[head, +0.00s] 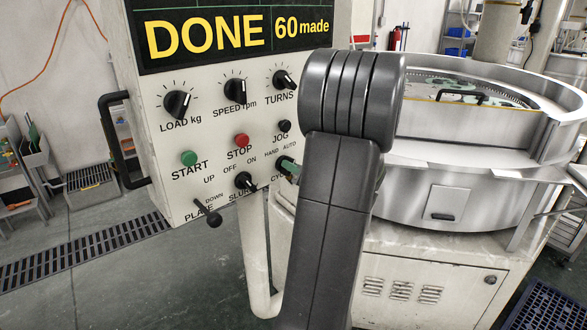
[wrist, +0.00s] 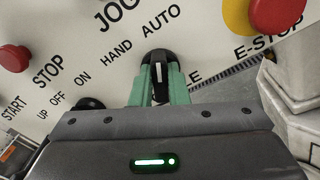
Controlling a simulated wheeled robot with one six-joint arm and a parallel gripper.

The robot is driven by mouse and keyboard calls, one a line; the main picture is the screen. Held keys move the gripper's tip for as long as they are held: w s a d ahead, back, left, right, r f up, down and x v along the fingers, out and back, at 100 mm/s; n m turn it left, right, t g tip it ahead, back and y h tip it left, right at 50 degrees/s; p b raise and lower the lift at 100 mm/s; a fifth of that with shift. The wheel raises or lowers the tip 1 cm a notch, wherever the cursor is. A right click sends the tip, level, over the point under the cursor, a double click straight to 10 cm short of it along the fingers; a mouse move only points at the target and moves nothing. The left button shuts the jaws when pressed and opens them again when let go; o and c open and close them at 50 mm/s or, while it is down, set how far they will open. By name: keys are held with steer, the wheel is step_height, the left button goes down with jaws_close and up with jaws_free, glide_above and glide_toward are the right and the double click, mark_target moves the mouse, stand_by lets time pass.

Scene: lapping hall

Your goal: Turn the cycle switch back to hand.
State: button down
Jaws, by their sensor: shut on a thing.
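The cycle switch is a small black knob (head: 283,161) low on the right of the control panel, below the HAND and AUTO labels. In the wrist view the knob (wrist: 158,58) has a white mark on it. My gripper (head: 289,166) is shut on the knob, with a green finger on each side of it; both fingers show in the wrist view (wrist: 159,88). I cannot tell surely whether the mark points at HAND or AUTO. In the head view my arm hides part of the label below the switch.
Close by are the slurry knob (head: 245,181), the black jog button (head: 284,126), the red stop button (head: 241,140) and the plate lever (head: 209,215). The wrist view shows a red E-stop (wrist: 275,12). The display (head: 230,35) reads DONE, 60 made. A round steel machine (head: 440,190) stands right.

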steer(key=shift+f, duration=0.1)
steer(key=shift+s+a+n+b, duration=0.1)
steer(key=shift+n+b, duration=2.8)
steer(key=shift+b, duration=0.5)
steer(key=shift+s+a+n+b, duration=0.1)
steer(key=shift+n+b, duration=2.8)
steer(key=shift+b, duration=0.5)
steer(key=c, duration=1.4)
jaws_free()
steer(key=b+v, duration=0.1)
steer(key=v, duration=1.3)
